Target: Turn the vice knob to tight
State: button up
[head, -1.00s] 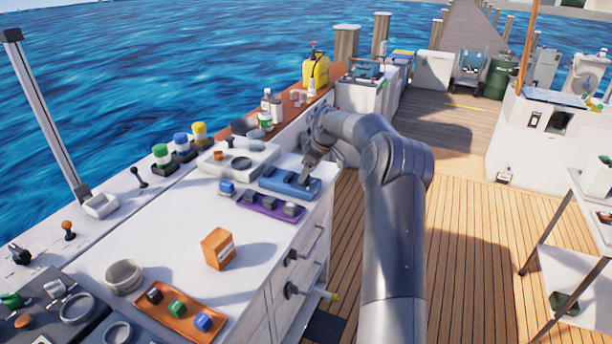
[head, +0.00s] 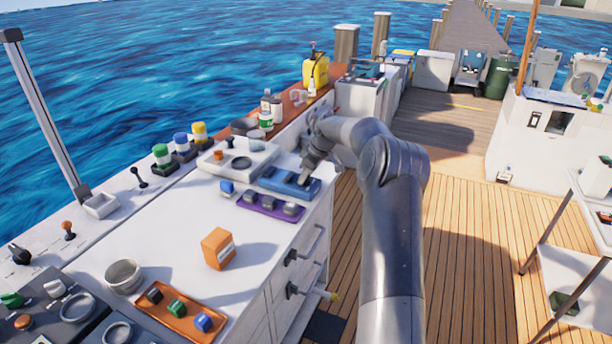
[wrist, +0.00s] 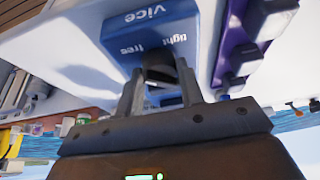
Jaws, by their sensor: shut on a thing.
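The blue vice box (head: 275,180) lies on the white counter, near its right edge in the head view. It also shows upside down in the wrist view (wrist: 115,35), with "vice", "tight" and "free" printed in white. Its dark knob (wrist: 160,68) stands between my fingers, and my gripper (wrist: 160,75) is shut on it. In the head view, my gripper (head: 305,180) comes down on the right part of the box and hides the knob. I cannot tell which label the knob points to.
An orange box (head: 217,248) and an orange tray (head: 160,316) stand nearer.

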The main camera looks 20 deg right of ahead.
jog(key=shift+m, duration=0.4)
jog(key=shift+c, duration=0.3)
jog(key=m+h, duration=0.1)
jog(key=m, duration=0.2)
jog(key=shift+a+t, duration=0.15)
jog(key=shift+t, duration=0.25)
jog(key=m+h, duration=0.1)
jog(key=m, duration=0.3)
jog(key=shift+s+a+t+h, duration=0.1)
jog(key=shift+a+t+h, duration=0.05)
jog(key=shift+t+h, duration=0.2)
jog(key=m+h, duration=0.2)
jog(key=m, duration=0.2)
jog(key=shift+a+m, duration=0.1)
jog(key=shift+m, duration=0.3)
jog(key=shift+m+g+h, duration=0.55)
jog(key=shift+m, duration=1.35)
jog(key=o, duration=1)
